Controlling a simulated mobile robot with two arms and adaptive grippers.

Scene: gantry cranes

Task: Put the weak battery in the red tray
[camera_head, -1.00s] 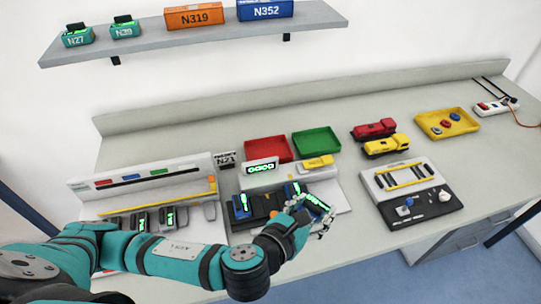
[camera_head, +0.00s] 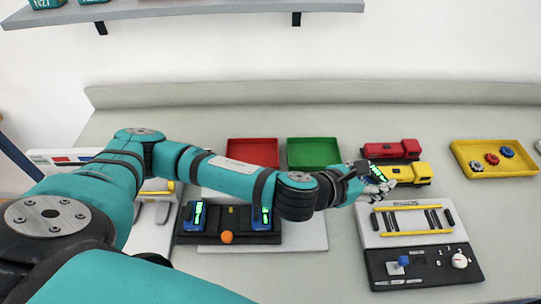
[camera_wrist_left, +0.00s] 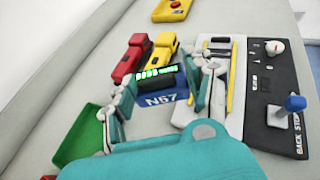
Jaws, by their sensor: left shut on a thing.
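My left gripper (camera_head: 376,184) is shut on a blue battery (camera_wrist_left: 165,99) labelled what looks like N57 or N67, with a lit green display. It holds the battery above the bench, beside the yellow truck and behind the switch panel; the battery also shows dark and green in the head view (camera_head: 372,171). The red tray (camera_head: 253,152) lies at the back of the bench, left of the gripper, and looks empty where visible; my arm covers its front. Two blue batteries (camera_head: 195,214) with green displays stand in a black dock (camera_head: 235,238). My right gripper is not in view.
A green tray (camera_head: 313,153) sits between the red tray and the red truck (camera_head: 392,148). The yellow truck (camera_head: 410,174) is close to my gripper. A switch panel (camera_head: 422,262) with a blue-topped lever stands in front. A yellow tray (camera_head: 470,168) with knobs is at right.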

